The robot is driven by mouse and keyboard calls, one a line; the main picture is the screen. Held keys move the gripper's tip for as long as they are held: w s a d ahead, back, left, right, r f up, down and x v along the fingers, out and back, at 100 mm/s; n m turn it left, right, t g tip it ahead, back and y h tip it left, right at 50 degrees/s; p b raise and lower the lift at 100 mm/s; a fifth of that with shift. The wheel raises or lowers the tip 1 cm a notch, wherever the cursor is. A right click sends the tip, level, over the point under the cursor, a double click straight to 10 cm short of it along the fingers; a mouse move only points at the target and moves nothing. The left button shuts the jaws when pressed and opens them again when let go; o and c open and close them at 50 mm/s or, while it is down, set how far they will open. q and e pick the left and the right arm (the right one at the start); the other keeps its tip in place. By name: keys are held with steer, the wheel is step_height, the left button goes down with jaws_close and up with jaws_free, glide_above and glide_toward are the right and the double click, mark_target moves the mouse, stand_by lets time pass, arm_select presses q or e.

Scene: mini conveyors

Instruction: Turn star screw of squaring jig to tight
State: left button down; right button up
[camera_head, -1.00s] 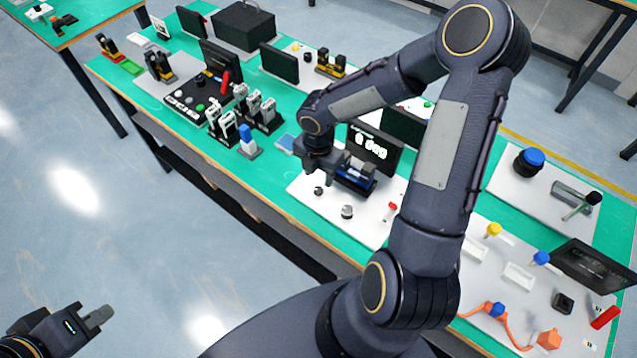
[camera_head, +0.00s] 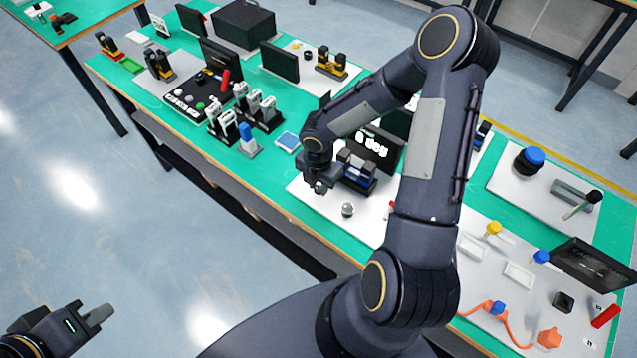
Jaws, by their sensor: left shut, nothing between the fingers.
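The squaring jig appears to be the dark blue-and-black block device (camera_head: 357,175) on a white board (camera_head: 370,228), in front of a dark display (camera_head: 374,150) with white characters. A round silver-grey knob (camera_head: 347,210) stands on the board's front part. I cannot tell which knob is the star screw; a small dark one seen there earlier is now covered by my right gripper (camera_head: 320,187). That gripper points down at the board, left of the jig block; whether its fingers touch or hold the knob is unclear. My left gripper (camera_head: 98,317) is shut and empty over the floor, far from the table.
A red part (camera_head: 390,208) on the board is partly hidden by my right arm. A blue-topped device (camera_head: 248,140) and a small blue pad (camera_head: 287,142) stand to the left. A board with coloured plugs and an orange cable (camera_head: 515,335) lies to the right.

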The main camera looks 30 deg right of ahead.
steer(key=shift+c, duration=0.9)
steer(key=m+b, duration=0.3)
steer(key=shift+w+f, duration=0.1)
steer(key=shift+f, duration=0.05)
steer(key=m+b, duration=0.4)
steer(key=m, duration=0.2)
steer(key=shift+m, duration=0.4)
steer(key=m+b, duration=0.3)
steer(key=m, duration=0.2)
steer(key=shift+b, duration=0.4)
steer(key=shift+m+b, duration=0.95)
steer(key=shift+m, duration=1.45)
